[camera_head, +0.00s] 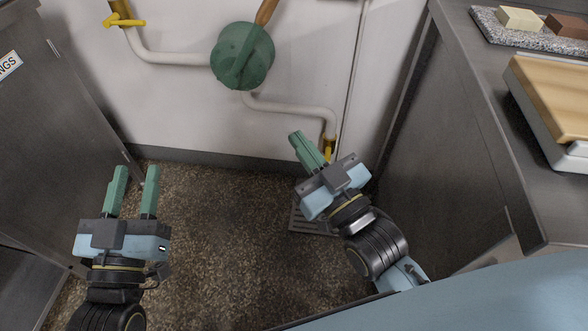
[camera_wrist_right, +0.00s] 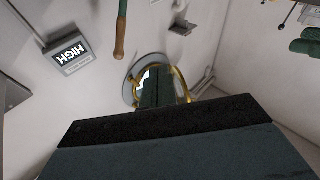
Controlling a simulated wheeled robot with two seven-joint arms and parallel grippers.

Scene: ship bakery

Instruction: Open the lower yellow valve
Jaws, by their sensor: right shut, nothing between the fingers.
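The lower yellow valve (camera_head: 328,148) sits at the bottom end of a white pipe low on the back wall. My right gripper partly covers it, so its handle position cannot be told. My right gripper (camera_head: 297,138) is shut and empty. Its green fingertips are just left of the valve; whether they touch it is not clear. In the right wrist view the shut fingers (camera_wrist_right: 157,85) point up the wall, and the valve does not clearly show. My left gripper (camera_head: 136,178) is open and empty over the floor at the left. An upper yellow valve (camera_head: 124,19) is at the top left.
A green round pump body (camera_head: 242,56) with a wooden-ended handle is on the wall between the pipes. A metal cabinet (camera_head: 440,130) stands close on the right, another on the left (camera_head: 50,110). A floor grate (camera_head: 303,222) lies below. The middle floor is clear.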

